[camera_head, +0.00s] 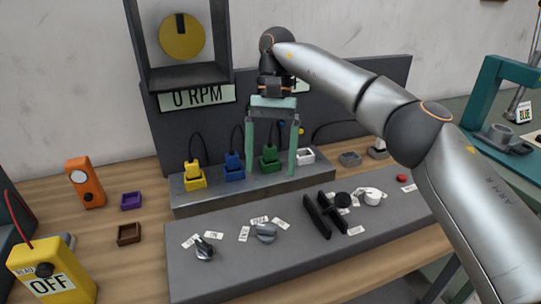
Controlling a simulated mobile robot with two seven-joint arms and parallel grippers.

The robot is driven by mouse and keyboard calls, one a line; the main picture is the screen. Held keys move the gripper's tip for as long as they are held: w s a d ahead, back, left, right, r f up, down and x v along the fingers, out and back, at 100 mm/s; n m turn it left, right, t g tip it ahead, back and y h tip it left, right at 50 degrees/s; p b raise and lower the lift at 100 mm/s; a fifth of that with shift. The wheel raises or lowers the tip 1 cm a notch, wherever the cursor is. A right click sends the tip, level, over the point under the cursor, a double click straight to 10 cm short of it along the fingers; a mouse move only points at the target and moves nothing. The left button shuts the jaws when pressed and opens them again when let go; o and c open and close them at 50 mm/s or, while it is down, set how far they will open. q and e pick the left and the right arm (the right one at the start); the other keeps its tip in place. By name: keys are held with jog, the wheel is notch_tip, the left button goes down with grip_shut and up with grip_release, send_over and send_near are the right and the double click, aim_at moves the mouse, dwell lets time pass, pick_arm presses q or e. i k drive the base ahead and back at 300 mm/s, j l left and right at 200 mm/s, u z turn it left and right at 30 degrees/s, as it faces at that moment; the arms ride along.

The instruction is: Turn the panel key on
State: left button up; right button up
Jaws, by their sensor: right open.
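A small metal key switch (204,249) sits at the front left of the grey panel (232,272). Two white labels lie behind it, and the right one (213,236) seems to read ON. The key's exact angle is too small to tell. My right gripper (271,171) points down over the back ledge, well behind and to the right of the key switch. Its two green fingers are apart, on either side of a green plug (269,155); I cannot tell whether they touch it. My left gripper is not in view.
A grey knob (265,232) with several labels is right of the key switch. Black upright plates (318,215), a white knob (373,197) and a red button (401,178) stand farther right. Yellow (194,178) and blue (234,168) plugs line the ledge. A yellow OFF meter (50,272) stands left.

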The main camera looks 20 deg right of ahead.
aim_at(205, 252)
jog(key=k, duration=1)
